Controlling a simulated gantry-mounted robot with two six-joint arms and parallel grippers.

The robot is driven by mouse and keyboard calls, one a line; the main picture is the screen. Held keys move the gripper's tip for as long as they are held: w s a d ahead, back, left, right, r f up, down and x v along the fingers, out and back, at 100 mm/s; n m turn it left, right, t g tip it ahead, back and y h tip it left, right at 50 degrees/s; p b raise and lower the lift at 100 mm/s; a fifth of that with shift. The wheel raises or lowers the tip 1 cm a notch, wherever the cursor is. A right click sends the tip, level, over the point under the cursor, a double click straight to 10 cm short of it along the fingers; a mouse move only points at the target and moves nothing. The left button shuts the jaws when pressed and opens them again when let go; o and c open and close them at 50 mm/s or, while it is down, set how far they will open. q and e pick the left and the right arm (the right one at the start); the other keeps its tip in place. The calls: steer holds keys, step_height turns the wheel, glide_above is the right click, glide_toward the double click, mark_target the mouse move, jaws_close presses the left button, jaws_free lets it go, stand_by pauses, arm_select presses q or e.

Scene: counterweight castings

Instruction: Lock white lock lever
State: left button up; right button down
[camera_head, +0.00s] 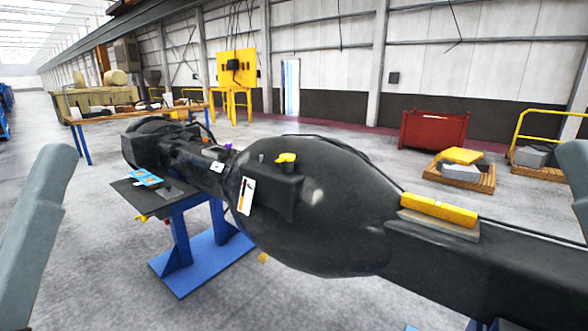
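A large black casting (330,215) lies across the view on a blue stand (195,240). A white upright plate (246,196) with a dark and orange mark is on its near side, left of a black block (275,190). A smaller white piece (217,167) sits further left on the narrow part. I cannot tell which of these white parts is the lock lever, or its lock position. A yellow knob (286,158) is on top of the block. Grey parts of my arms show at both side edges, away from the casting; neither gripper's fingertips are visible.
A dark shelf (150,204) on the stand's left holds a blue item (145,177). A yellow level-like bar (438,208) lies on the casting at right. A wooden table (130,116), red bin (433,129) and loaded pallet (458,176) stand behind. Floor at left is open.

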step_height(320, 180, up, 34)
steer(key=p, duration=3)
steer(key=shift+w+f+y, duration=0.2)
steer(key=shift+y, duration=0.1)
